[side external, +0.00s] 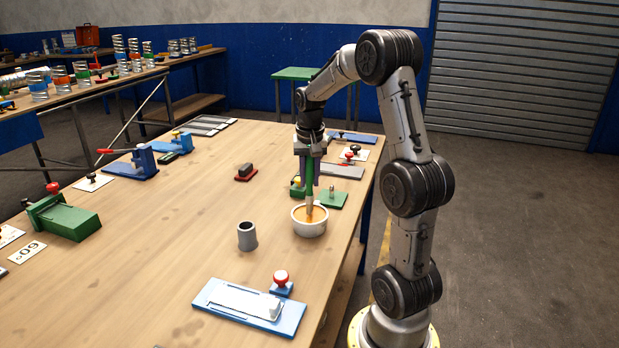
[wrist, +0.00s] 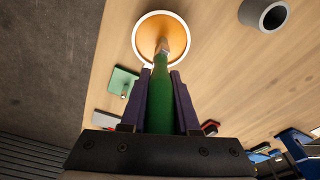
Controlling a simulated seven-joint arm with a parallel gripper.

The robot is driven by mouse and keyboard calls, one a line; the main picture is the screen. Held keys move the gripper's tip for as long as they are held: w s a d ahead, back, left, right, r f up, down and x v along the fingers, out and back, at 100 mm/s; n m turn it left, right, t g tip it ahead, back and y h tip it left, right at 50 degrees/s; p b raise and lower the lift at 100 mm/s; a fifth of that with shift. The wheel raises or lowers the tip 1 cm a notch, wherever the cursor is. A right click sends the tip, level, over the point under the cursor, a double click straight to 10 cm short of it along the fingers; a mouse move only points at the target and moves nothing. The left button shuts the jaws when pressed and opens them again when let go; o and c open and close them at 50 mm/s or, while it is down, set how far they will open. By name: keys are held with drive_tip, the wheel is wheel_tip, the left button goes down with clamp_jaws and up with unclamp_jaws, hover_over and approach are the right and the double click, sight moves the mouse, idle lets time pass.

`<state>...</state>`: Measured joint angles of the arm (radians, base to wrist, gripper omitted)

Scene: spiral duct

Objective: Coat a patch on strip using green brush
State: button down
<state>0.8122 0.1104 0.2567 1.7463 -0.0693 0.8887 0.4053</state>
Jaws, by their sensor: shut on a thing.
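My gripper (side external: 309,178) is shut on the green brush (wrist: 160,95), which points downward between the dark fingers. The brush (side external: 309,190) has its tip inside a white bowl (side external: 310,230) of orange liquid; the bowl also shows in the wrist view (wrist: 189,42). The bristles look to be at or in the liquid, but how deep I cannot tell. A pale metal strip (side external: 235,300) lies on a blue board (side external: 283,323) at the near front. A grey flat plate (side external: 343,172) lies behind the gripper. Which is the task's strip is not clear.
A grey cup (side external: 247,237) stands left of the bowl; it also shows in the wrist view (wrist: 264,12). A red-knobbed stamp (side external: 281,284) stands by the blue board. A green plate (side external: 332,199) is just behind the bowl. The table's middle is mostly clear.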

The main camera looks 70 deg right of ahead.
sight(309, 194)
drive_tip(key=shift+f, duration=0.6)
idle(1.2)
wheel_tip(309, 194, up, 7)
idle(1.0)
drive_tip(key=shift+r, duration=0.1)
